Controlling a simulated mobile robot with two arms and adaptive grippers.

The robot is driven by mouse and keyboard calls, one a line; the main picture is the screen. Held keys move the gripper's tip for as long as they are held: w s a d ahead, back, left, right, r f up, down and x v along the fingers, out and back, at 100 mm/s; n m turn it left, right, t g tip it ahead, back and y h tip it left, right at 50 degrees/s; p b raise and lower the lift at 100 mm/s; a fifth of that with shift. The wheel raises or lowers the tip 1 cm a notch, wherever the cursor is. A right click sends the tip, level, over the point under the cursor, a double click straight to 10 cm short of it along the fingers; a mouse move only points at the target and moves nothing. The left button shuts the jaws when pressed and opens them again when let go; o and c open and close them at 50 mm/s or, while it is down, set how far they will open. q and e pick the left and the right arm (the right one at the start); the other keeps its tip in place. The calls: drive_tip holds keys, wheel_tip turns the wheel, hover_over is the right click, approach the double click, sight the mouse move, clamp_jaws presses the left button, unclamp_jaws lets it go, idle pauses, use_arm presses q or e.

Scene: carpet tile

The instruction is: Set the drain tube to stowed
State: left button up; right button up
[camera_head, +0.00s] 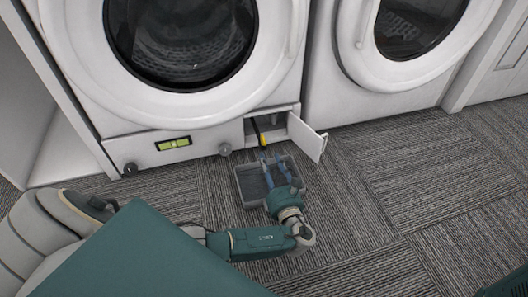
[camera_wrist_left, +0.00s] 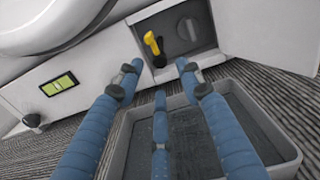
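The yellow drain tube (camera_head: 258,131) shows in the open compartment low on the left washing machine (camera_head: 183,95). Where the tube joins the machine is hidden. My left gripper (camera_head: 271,161) is just in front of the compartment, over a grey tray. In the left wrist view its blue fingers (camera_wrist_left: 160,74) are spread and empty, with the tube beyond their tips and apart from them. My right gripper is not in view.
The grey tray (camera_head: 240,190) lies on the carpet below the compartment. The white flap door (camera_head: 306,138) stands open to its right. A second machine (camera_head: 350,95) is at the right.

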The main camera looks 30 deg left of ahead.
sight(264, 149)
use_arm(q)
drive_tip(key=b+x, duration=0.3)
drive_tip(key=x, duration=0.3)
drive_tip(key=shift+w+a+f, duration=0.1)
drive_tip(key=shift+f, duration=0.1)
drive_tip(key=shift+b+x, duration=0.4)
drive_tip(key=shift+x, duration=0.35)
drive_tip(key=shift+r, duration=0.15)
drive_tip(key=shift+c, duration=0.5)
clamp_jaws()
